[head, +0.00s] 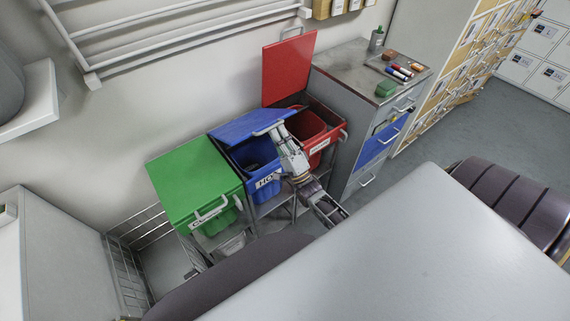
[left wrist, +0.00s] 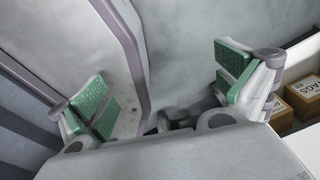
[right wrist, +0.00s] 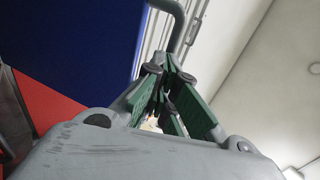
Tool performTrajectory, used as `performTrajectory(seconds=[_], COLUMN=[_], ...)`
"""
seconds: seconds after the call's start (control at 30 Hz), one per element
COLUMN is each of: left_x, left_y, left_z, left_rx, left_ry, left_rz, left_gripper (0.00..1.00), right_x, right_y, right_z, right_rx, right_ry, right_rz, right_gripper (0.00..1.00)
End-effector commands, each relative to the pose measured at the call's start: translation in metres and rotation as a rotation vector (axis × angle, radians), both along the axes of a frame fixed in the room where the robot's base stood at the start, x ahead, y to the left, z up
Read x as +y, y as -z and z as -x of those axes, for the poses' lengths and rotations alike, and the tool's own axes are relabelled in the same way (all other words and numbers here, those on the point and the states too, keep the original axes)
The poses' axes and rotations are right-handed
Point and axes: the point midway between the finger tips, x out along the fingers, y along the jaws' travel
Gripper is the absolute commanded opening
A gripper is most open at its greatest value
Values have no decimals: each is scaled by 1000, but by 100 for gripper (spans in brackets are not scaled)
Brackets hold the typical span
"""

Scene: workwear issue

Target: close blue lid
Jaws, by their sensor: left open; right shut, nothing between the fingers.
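The blue lid (head: 242,126) sits partly open over the blue bin (head: 266,183), tilted, with a dark gap between its front edge and the bin's rim. My right gripper (head: 276,130) is at the lid's front edge, near its handle. In the right wrist view my right gripper (right wrist: 165,75) is shut with nothing between its fingers. The blue lid (right wrist: 85,40) fills the left there, and a grey bar, seemingly its handle (right wrist: 178,12), shows just beyond the fingertips; contact is unclear. My left gripper (left wrist: 165,95) is open and empty, away from the lid.
The green bin's lid (head: 193,180) is closed, to the left. The red lid (head: 289,68) stands upright above the open red bin (head: 317,150). A grey drawer cabinet (head: 345,75) stands to the right. A pale table top (head: 430,255) fills the near right.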

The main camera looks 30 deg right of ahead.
Motion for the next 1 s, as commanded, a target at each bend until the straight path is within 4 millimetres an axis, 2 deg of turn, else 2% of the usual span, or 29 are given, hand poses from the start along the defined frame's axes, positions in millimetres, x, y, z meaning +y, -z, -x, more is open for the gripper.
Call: performTrajectory(seconds=[0.57, 1.0], left_x=[-9, -17], left_y=[-15, -35], left_z=[6, 12], left_rx=[4, 13], left_ry=[0, 1], left_rz=[10, 19], left_gripper=[100, 100], right_x=[1, 2], right_y=[-22, -41], right_z=[-10, -21], right_rx=[12, 48], right_ry=[0, 0], right_rz=[1, 4], right_gripper=[0, 0])
